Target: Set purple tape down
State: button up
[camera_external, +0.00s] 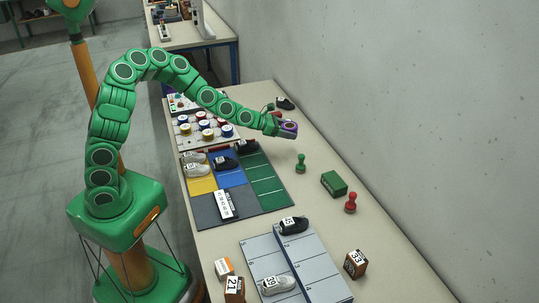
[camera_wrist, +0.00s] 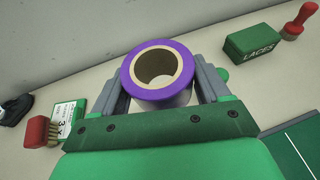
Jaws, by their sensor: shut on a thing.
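The purple tape (camera_wrist: 158,72) is a roll with a purple face and a tan core, seen between the two grey fingers in the wrist view. My gripper (camera_wrist: 160,90) is shut on it, with a finger on each side. In the external view the purple tape (camera_external: 289,128) shows at the end of my green arm, over the far right part of the long table (camera_external: 318,150). I cannot tell exactly how high it is above the table top. The table under the roll is hidden by the roll and my gripper.
A red brush (camera_wrist: 37,131) with a label card (camera_wrist: 68,115) and a dark shoe (camera_external: 285,103) are near. The coloured mat (camera_external: 270,187) lies left.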

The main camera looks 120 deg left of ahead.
jog(key=w+d+m+t+h, duration=0.1)
jog(key=w+d+m+h, duration=0.3)
jog(key=d, duration=1.1)
jog(key=w+d+m+t+h, duration=0.1)
jog(key=w+d+m+h, duration=0.3)
jog(key=d, duration=1.1)
jog(key=n, duration=0.2)
send_over(316, 214)
jog(key=shift+y, duration=0.4)
jog(key=shift+s+f, duration=0.15)
jog(key=shift+f, duration=6.2)
jog(key=shift+f, duration=0.1)
jog(key=o, duration=1.1)
jog(key=shift+c, duration=0.2)
